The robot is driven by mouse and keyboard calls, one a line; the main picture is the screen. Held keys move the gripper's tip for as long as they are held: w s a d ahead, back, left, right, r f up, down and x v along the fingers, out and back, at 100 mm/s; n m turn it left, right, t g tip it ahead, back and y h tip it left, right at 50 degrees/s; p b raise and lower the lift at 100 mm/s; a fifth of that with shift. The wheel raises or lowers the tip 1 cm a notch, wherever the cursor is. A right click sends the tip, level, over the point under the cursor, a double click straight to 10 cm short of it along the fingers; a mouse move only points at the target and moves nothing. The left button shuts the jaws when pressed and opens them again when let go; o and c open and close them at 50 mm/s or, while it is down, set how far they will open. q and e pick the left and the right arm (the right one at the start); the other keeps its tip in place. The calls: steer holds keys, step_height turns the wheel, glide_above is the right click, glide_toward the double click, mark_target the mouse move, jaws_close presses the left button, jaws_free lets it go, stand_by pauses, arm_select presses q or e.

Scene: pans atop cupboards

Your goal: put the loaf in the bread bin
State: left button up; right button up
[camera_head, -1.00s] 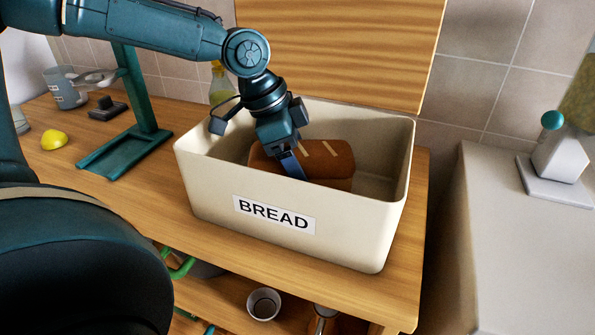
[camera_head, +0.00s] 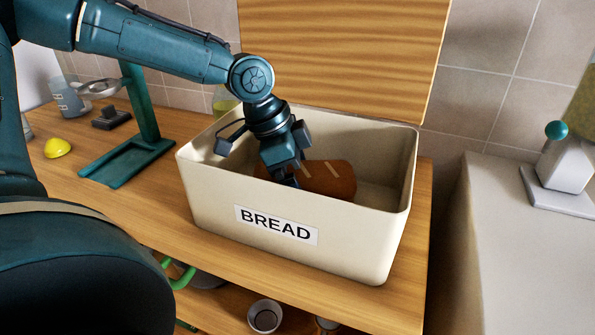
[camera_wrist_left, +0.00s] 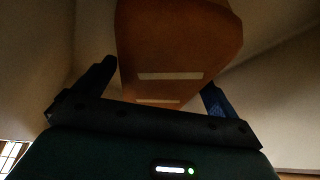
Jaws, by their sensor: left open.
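The brown loaf (camera_head: 332,181), with pale score marks on top, lies low inside the cream bread bin (camera_head: 230,205), which is labelled BREAD. The bin's front wall hides the loaf's lower part. My left gripper (camera_head: 287,184) reaches down into the bin at the loaf's left half, its fingertips mostly hidden. In the left wrist view, the loaf (camera_wrist_left: 178,45) sits between the spread fingers of my left gripper (camera_wrist_left: 160,80), which is open. Whether a finger still touches the loaf cannot be told. My right gripper is not in view.
A wooden panel (camera_head: 340,50) stands upright behind the bin. A green stand (camera_head: 135,160), a yellow lemon-like object (camera_head: 57,148) and a grey cup (camera_head: 65,95) are to the left. A pale counter (camera_head: 500,250) lies right across a gap. A white mug (camera_head: 265,315) sits on the shelf below.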

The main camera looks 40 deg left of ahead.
arm_select(q)
steer(key=p+v, duration=0.3)
steer(key=v, duration=0.8)
steer(key=shift+r, duration=0.1)
steer(key=shift+s+a+r, duration=0.1)
steer(key=shift+s+r, duration=0.1)
steer(key=shift+r, duration=0.2)
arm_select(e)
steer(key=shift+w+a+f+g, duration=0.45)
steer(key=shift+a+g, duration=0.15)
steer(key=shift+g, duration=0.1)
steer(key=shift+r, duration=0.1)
